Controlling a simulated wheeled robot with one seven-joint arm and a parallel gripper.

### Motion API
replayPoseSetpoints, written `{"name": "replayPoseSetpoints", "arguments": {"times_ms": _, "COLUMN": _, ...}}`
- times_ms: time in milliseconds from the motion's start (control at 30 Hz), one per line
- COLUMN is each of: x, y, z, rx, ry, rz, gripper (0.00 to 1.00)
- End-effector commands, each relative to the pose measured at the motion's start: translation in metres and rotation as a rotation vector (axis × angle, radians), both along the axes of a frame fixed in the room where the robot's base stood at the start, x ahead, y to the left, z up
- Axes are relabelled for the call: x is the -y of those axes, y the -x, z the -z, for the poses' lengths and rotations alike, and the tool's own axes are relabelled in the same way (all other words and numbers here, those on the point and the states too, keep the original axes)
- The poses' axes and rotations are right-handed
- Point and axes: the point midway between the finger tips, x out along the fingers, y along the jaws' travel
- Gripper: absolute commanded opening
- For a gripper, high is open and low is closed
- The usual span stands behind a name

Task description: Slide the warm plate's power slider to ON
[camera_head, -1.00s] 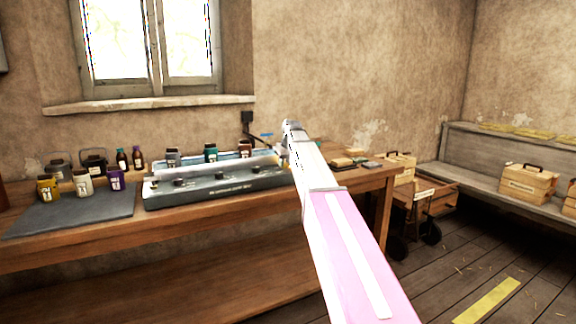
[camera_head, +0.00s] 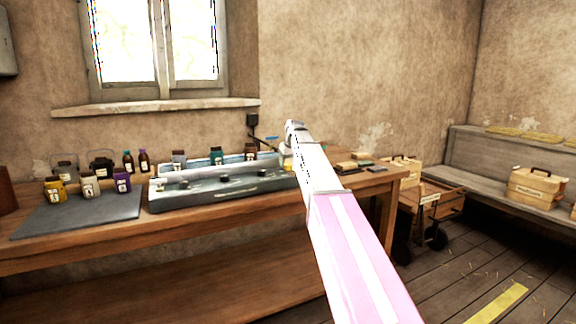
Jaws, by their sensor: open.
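The warm plate (camera_head: 222,192) is a long grey unit on the wooden bench, with several dark knobs on its sloped top and small ink jars behind it. I cannot make out its power slider; it may be hidden behind my arm or too small to tell. My pink and white arm reaches up from the lower right to the plate's right end. My gripper (camera_head: 291,132) is at the arm's far end, above the bench near that right end. Its fingers are small and mostly hidden by the arm, and nothing shows held in it.
A dark mat (camera_head: 75,216) with yellow, white and purple jars lies at the bench's left. Small blocks (camera_head: 352,163) lie to the right of my arm. A cart with a wooden crate (camera_head: 430,199) stands right of the bench.

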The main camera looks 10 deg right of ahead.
Motion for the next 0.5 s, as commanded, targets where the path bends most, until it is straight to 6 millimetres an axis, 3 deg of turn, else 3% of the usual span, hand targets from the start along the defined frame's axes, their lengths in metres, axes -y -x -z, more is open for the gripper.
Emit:
{"name": "replayPoseSetpoints", "arguments": {"times_ms": 300, "x": 0.007, "y": 0.022, "z": -0.055, "rx": 0.003, "ry": -0.001, "rz": 0.0, "gripper": 0.57}}
{"name": "replayPoseSetpoints", "arguments": {"times_ms": 500, "x": 0.01, "y": 0.031, "z": -0.079, "rx": 0.002, "ry": -0.001, "rz": 0.0, "gripper": 0.57}}
